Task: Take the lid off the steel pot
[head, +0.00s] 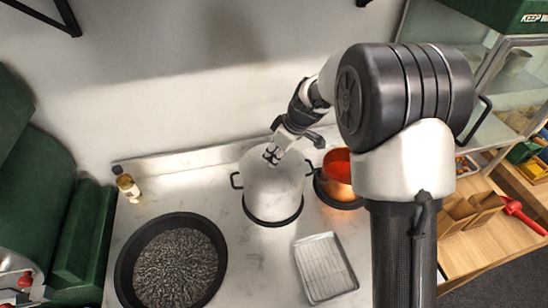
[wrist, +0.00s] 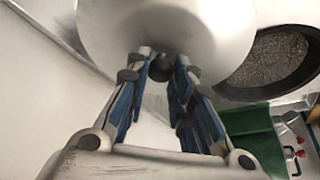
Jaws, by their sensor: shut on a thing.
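The steel pot (head: 272,195) stands on the pale counter, with black side handles and a dark base ring. Its pale, shiny lid (wrist: 150,25) fills the upper middle of the wrist view, with a dark round knob (wrist: 161,68) on it. My gripper (wrist: 160,72) is shut on this knob, one finger on each side. In the head view my gripper (head: 272,155) is over the top of the pot, reaching in from the upper right. I cannot tell whether there is a gap between lid and rim.
A copper pot (head: 338,170) stands close to the right of the steel pot. A wide black pan (head: 124,277) of dark grains is at front left, a wire-rack tray (head: 325,267) at front right. A small bottle (head: 128,188) stands at back left. A wall rises behind.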

